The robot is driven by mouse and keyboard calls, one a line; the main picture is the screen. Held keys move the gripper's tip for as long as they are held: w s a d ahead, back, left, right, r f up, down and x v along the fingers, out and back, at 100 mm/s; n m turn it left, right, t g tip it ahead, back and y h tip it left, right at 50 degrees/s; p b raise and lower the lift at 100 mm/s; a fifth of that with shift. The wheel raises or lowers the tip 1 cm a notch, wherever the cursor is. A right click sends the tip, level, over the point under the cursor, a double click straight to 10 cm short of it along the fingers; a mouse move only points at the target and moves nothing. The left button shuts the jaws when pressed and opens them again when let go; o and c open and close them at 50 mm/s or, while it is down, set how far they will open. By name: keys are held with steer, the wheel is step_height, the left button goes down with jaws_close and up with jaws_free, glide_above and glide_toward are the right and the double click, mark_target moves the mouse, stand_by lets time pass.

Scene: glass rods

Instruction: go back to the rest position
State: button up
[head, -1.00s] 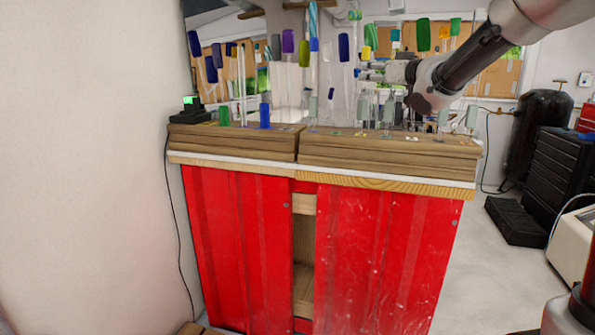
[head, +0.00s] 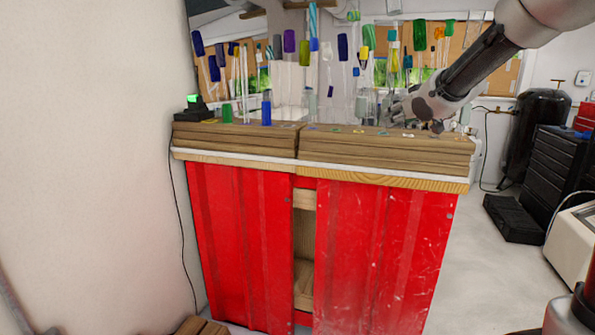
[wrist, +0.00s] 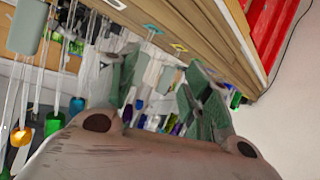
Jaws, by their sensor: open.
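My gripper (head: 393,112) is at the right part of the wooden rack's top, just above or behind it. In the wrist view its two greenish fingers (wrist: 165,95) stand apart, with nothing clearly held between them. Glass rods with coloured ends stand upright around it, among them a green one (head: 420,35) and a purple one (head: 289,41). In the wrist view a grey-ended rod (wrist: 27,26) and an orange-ended one (wrist: 20,137) are at the left. My wrist hides some of the rack.
The layered wooden rack (head: 390,148) sits on a red cabinet (head: 380,250). A small black device with a green light (head: 193,105) is at its left end, by a white wall.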

steer(key=s+d+f+m+g+h, duration=0.1)
steer(key=s+d+f+g+h, duration=0.25)
steer(key=s, duration=0.65)
steer(key=s+d+f+m+g, duration=0.1)
steer(key=s+d+f+g, duration=0.25)
steer(key=s+f, duration=0.4)
steer(key=s+m+g+y, duration=0.1)
steer(key=s, duration=2.3)
steer(key=shift+s+m+g, duration=0.3)
steer(key=shift+s, duration=0.1)
steer(key=shift+y, duration=0.25)
